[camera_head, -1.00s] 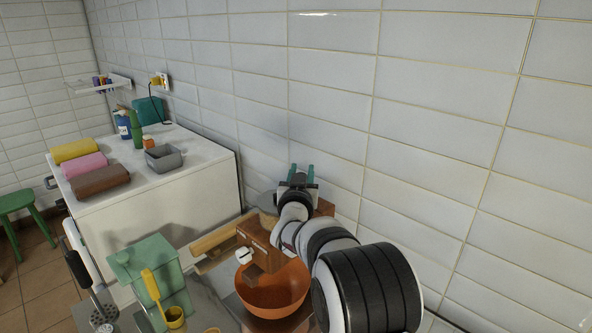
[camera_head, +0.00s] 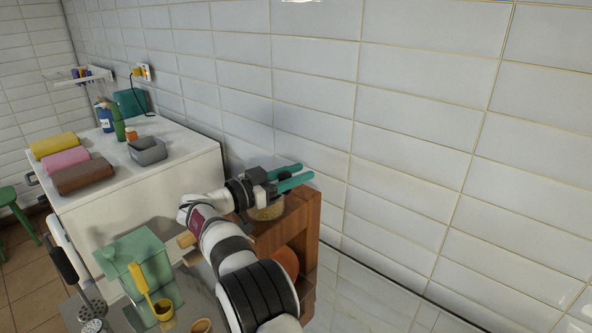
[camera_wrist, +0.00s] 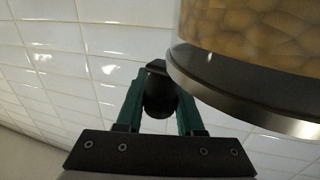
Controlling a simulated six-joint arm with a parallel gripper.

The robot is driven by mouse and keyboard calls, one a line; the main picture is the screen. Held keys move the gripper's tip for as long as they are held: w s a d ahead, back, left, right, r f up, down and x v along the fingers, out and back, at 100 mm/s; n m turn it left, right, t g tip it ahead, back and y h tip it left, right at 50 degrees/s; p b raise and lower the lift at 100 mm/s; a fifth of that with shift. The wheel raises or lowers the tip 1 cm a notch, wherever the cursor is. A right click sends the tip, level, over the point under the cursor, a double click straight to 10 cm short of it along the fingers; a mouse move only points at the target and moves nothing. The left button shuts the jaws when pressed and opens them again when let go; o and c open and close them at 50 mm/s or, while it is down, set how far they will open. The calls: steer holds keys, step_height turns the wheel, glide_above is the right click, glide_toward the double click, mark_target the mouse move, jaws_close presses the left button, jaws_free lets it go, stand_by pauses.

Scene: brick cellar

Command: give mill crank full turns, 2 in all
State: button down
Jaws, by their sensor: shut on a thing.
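The mill (camera_head: 304,218) is a brown wooden stand against the tiled wall, partly hidden by my arm. Its round hopper (camera_head: 267,212) sits on top; in the wrist view the hopper (camera_wrist: 255,35) is clear, full of tan beans or grains, with a dark metal rim. My gripper (camera_head: 291,176) has teal fingers that point right, above the mill. In the wrist view my gripper (camera_wrist: 160,88) is shut on a black rounded crank knob (camera_wrist: 160,98), close to the left of the hopper rim. The rest of the crank is mostly hidden.
An orange bowl (camera_head: 287,261) shows in the mill's opening, mostly hidden. A white cabinet (camera_head: 150,190) with rolled towels is behind. The tiled wall is close at right.

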mark_target(280, 180)
steer(key=shift+s+a+r+m+g+h, duration=0.1)
steer(key=shift+s+m+g+h, duration=0.25)
steer(key=shift+m+g, duration=0.25)
steer(key=shift+s+a+m+g+h, duration=0.1)
steer(key=shift+s+m+g+h, duration=0.25)
steer(key=shift+g, duration=0.45)
steer(key=shift+d+r, duration=0.1)
steer(key=c, duration=0.5)
jaws_free()
steer(key=shift+c, duration=0.2)
steer(key=v, duration=0.7)
steer(key=shift+a, duration=0.3)
